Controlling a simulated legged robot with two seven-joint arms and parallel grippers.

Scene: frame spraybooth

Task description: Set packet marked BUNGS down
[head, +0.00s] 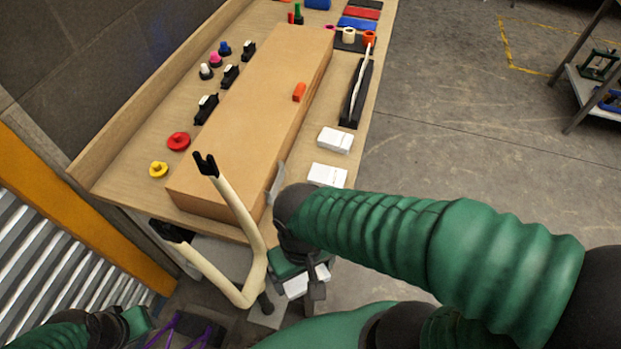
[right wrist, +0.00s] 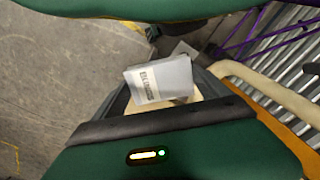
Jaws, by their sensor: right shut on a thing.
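My right gripper (head: 298,283) is below the near end of the bench in the head view, shut on a white packet (head: 306,281). The packet also shows in the right wrist view (right wrist: 160,79), tilted between the fingers, with a dark printed label too blurred to read surely. The gripper hides part of it. Two more white packets lie at the bench's right edge, one farther (head: 335,139) and one nearer (head: 327,175); their print is not readable. My left gripper (head: 150,326) is low at the left in the head view, mostly dark and unclear.
A cream tube fork (head: 240,219) stands close left of my right gripper. A long brown box (head: 258,112) fills the bench's middle (head: 140,185). Knobs, black clips and a black tray (head: 354,104) flank it. Purple tubing (head: 192,331) lies low at the left.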

